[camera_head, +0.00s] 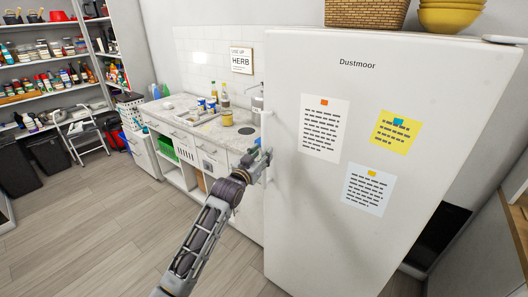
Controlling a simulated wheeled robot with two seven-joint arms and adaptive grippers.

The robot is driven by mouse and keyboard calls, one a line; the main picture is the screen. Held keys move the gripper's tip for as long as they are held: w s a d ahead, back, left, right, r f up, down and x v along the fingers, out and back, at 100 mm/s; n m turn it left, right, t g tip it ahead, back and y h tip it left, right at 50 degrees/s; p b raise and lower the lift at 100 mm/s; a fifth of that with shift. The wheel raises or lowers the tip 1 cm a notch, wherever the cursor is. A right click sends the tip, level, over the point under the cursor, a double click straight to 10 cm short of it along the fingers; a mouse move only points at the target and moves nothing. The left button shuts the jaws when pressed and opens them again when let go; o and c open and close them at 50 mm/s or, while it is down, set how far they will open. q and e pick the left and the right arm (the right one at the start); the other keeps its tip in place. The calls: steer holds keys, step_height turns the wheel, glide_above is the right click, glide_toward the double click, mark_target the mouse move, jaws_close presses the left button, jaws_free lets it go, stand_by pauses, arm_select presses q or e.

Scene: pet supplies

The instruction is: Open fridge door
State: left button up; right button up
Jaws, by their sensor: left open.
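A tall white fridge (300,226) fills the right half of the head view, with "Dustmoor" printed near its top. Its door looks closed. A light vertical handle (269,145) runs along the left edge of the door. My left gripper (264,158) is open at the handle, with its fingers beside or around it; I cannot tell if they touch it. The wrist hides part of the handle's lower end and the counter behind. My right gripper does not show.
A basket (365,14) and yellow bowls (450,17) stand on the fridge. A counter (190,118) with bottles and jars adjoins it on the left. Shelves (50,62) and a step stool (85,138) stand farther left. The wooden floor (95,225) in front is clear.

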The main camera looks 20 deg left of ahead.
arm_select(q)
steer(key=shift+w+d, duration=0.2)
steer(key=shift+w, duration=0.95)
jaws_close()
